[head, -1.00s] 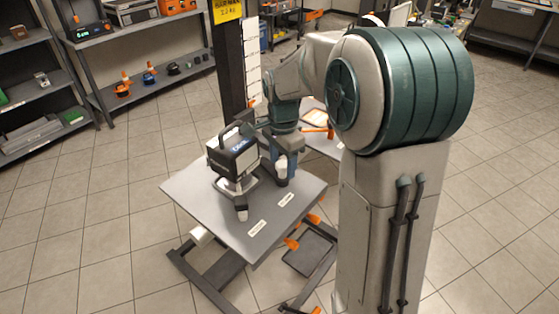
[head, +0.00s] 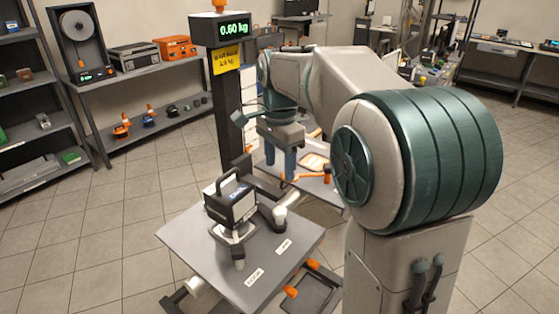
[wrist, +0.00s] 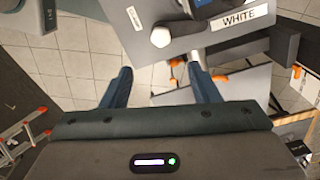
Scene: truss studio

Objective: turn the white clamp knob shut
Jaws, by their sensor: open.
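The wrist view shows a white knob (wrist: 160,37) on a dark stem, near a label (wrist: 233,18) reading WHITE. My gripper (head: 280,160) is open and empty, with blue fingers pointing down, above and beyond the right-hand knob. In the wrist view my fingers (wrist: 160,72) are spread apart, touching nothing.
A dark post with a display (head: 219,29) reading 0.60 kg stands behind the table. Another low surface with orange parts (head: 318,178) lies behind my gripper. Orange handles (head: 290,292) stick out at the table's front right edge. Shelves (head: 150,100) line the back left; floor at left is clear.

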